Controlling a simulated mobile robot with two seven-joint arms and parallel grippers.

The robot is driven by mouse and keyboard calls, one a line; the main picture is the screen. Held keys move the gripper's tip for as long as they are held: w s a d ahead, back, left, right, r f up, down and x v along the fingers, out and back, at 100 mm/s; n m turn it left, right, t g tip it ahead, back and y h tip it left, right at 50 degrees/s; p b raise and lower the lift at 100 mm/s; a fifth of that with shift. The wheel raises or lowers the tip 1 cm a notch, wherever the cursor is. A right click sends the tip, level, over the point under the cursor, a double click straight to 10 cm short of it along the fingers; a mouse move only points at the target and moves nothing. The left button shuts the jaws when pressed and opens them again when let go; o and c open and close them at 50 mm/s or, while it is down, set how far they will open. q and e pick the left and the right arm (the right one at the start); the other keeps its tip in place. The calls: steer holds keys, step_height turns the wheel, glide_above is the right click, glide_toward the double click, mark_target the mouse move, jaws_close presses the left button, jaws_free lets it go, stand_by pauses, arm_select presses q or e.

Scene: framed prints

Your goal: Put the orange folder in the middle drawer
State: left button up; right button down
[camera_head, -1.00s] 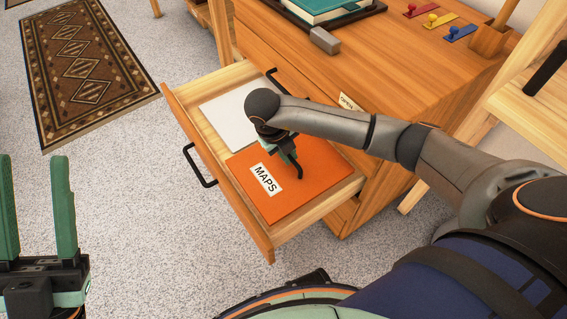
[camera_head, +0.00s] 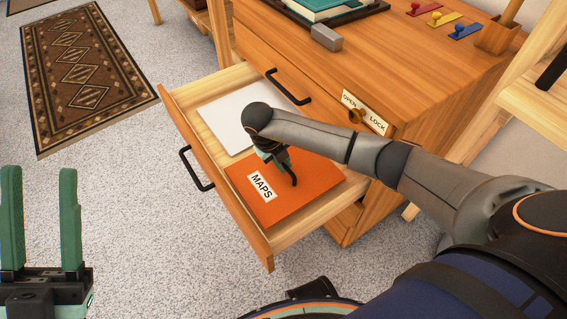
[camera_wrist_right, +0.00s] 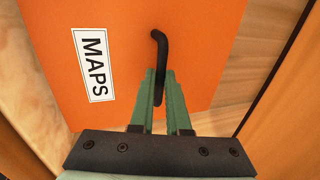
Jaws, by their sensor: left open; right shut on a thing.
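The orange folder (camera_head: 295,193), labelled MAPS, lies flat within the open drawer (camera_head: 209,178), at its right end. I cannot tell whether it rests on the drawer bottom. My right gripper (camera_head: 286,169) is over the folder, shut on its black handle. The right wrist view shows the fingers (camera_wrist_right: 160,78) around the handle (camera_wrist_right: 160,45), with the orange cover (camera_wrist_right: 205,50) beneath. The open drawer sits below a shut drawer (camera_head: 262,68). My left gripper (camera_head: 40,172) is open and empty, over the floor at the left.
A white sheet or folder (camera_head: 222,113) lies in the drawer's left part. An OPEN/LOCK plate (camera_head: 365,112) is on the cabinet. A patterned rug (camera_head: 90,85) lies on the floor.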

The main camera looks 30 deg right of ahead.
steer(key=shift+f+b, duration=0.4)
steer(key=shift+f, duration=0.15)
steer(key=c, duration=0.9)
jaws_free()
